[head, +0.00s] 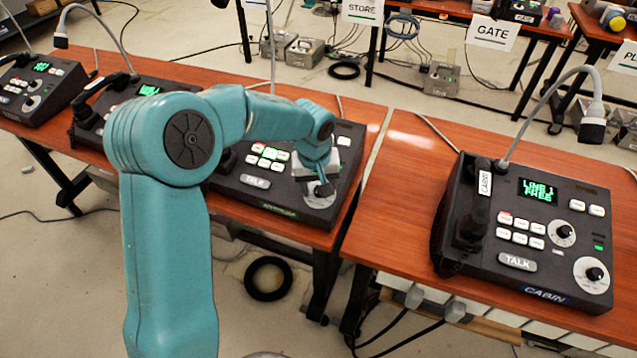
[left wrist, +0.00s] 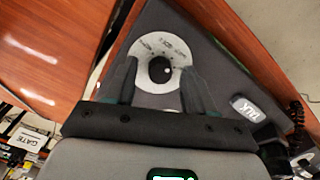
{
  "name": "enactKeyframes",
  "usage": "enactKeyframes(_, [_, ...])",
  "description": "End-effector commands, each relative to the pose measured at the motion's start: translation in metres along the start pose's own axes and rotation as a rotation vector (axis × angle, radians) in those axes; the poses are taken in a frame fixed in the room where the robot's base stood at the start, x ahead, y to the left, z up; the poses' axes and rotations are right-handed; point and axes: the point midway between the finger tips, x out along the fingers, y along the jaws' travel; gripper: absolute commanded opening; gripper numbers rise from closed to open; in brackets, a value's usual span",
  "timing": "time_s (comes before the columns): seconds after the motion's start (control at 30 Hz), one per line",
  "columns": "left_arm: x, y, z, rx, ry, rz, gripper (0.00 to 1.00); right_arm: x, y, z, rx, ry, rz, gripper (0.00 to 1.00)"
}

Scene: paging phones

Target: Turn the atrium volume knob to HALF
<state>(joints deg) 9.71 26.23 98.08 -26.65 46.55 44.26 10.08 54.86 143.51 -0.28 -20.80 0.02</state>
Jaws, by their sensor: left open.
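The atrium phone console (head: 240,183) is a dark box on the left wooden table, partly hidden behind my left arm. A green label strip (head: 279,211) runs along its front edge; its text is hard to read. The volume knob (left wrist: 160,70) is black with a white pointer dot, on a pale round dial (left wrist: 143,50) with printed marks too blurred to read. My left gripper (head: 320,188) points down over this dial at the console's right front corner. In the left wrist view the open fingers (left wrist: 158,76) stand on either side of the knob; contact cannot be told.
The CABIN console (head: 520,240) with its handset (head: 472,215) and gooseneck microphone (head: 593,125) stands on the right table (head: 400,215). More consoles (head: 40,88) stand at the far left. A white TALK button (head: 255,181) sits left of the dial.

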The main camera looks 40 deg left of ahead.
Motion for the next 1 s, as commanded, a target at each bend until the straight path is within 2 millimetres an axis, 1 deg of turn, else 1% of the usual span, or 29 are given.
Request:
enactKeyframes(0.07, [-0.003,0.000,0.000,0.000,0.001,0.001,0.54,0.000,0.000,0.000,0.000,0.000,0.000,0.00])
enactKeyframes(0.17, [-0.014,0.001,-0.001,-0.001,0.002,0.001,0.54,-0.001,0.000,0.000,0.000,0.000,0.000,0.00])
enactKeyframes(0.27, [-0.036,0.001,-0.001,0.000,0.005,0.003,0.54,-0.002,-0.001,0.000,0.000,0.000,0.000,0.00])
enactKeyframes(0.5, [-0.101,0.001,-0.001,0.000,0.005,0.003,0.54,-0.006,-0.002,0.000,0.000,0.000,0.000,0.00])
enactKeyframes(0.6, [-0.125,0.001,-0.001,0.001,0.003,0.003,0.54,-0.007,-0.003,0.000,0.000,0.000,0.000,0.00])
enactKeyframes(0.7, [-0.143,0.001,0.000,0.000,0.003,0.003,0.54,-0.009,-0.003,0.000,0.000,0.000,0.000,0.00])
enactKeyframes(0.83, [-0.158,0.000,0.000,0.000,0.001,0.001,0.54,-0.010,-0.004,0.000,0.000,0.000,0.000,0.00])
enactKeyframes(1.0, [-0.164,0.000,0.000,0.000,0.000,0.000,0.54,-0.011,-0.004,0.000,0.000,0.000,0.000,0.00])
